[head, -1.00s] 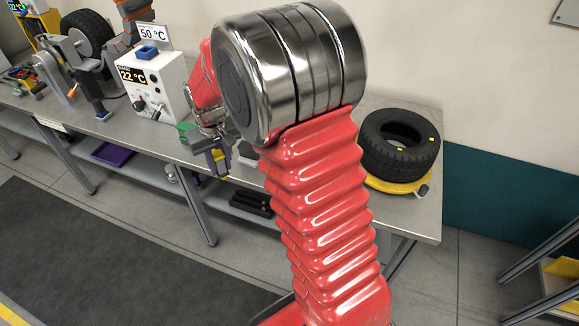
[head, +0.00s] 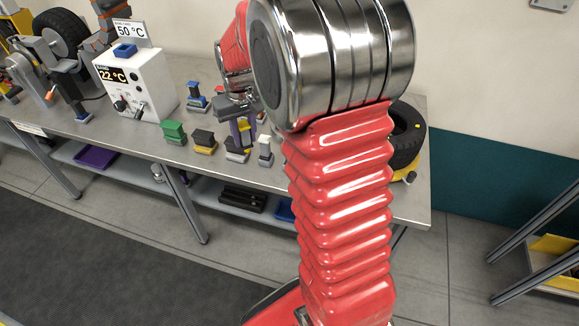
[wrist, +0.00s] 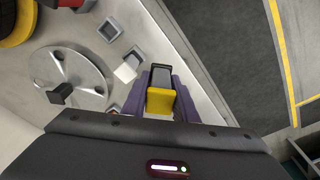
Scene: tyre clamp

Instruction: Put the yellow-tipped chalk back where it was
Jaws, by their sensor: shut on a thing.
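The yellow-tipped chalk is between the purple fingers of my gripper (wrist: 160,98) in the wrist view. Its yellow end (wrist: 160,103) faces the camera and its dark grey body (wrist: 161,77) extends beyond. In the head view my gripper (head: 240,132) is over the bench among small blocks, partly hidden by my arm. My gripper is shut on the chalk. Whether the chalk touches the surface below cannot be told.
A white block (wrist: 127,69) and square grey holders stand beside a round metal disc (wrist: 80,75). In the head view, a green block (head: 174,132), a black-and-yellow block (head: 204,142) and a white-topped block (head: 264,150) line the front edge. The tyre (head: 405,138) is right.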

